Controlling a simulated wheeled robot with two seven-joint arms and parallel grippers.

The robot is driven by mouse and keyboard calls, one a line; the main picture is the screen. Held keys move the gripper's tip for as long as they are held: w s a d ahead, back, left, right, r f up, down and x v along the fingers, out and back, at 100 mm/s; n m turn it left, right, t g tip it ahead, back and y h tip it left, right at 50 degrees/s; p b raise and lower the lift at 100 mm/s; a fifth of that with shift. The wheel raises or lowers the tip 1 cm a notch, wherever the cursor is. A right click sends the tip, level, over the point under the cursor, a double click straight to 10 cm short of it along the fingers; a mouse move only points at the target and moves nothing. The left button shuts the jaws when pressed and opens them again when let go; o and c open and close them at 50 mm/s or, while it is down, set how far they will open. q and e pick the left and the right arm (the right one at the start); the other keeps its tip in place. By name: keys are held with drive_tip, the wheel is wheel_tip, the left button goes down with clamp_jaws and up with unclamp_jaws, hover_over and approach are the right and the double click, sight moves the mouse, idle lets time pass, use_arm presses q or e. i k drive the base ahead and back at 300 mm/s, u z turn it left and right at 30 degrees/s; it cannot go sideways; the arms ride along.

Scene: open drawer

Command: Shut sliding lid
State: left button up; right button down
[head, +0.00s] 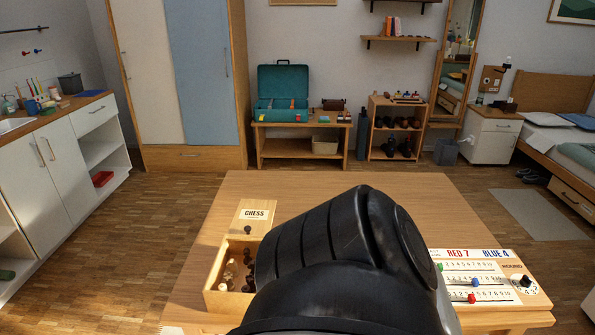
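A wooden chess box (209,298) stands on the left part of the wooden table, with light and dark chess pieces in its open compartment. Its sliding lid (253,213), marked CHESS, lies at the box's far end, drawn back from the opening. A small dark knob or piece (247,229) shows at the lid's near edge. A large black link of my own arm covers the table's middle and hides the right side of the box. Neither gripper shows; any hand beyond or below the link is hidden.
A scoreboard (480,268) with RED 7 and BLUE 4, coloured sliders and a dark dial lies on the table's right. The far tabletop (330,184) is bare. Low benches, shelves, cabinets and a bed stand well behind and beside the table.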

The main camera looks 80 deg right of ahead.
sight(252, 217)
drive_tip(key=k, duration=0.45)
drive_tip(key=z, duration=1.1)
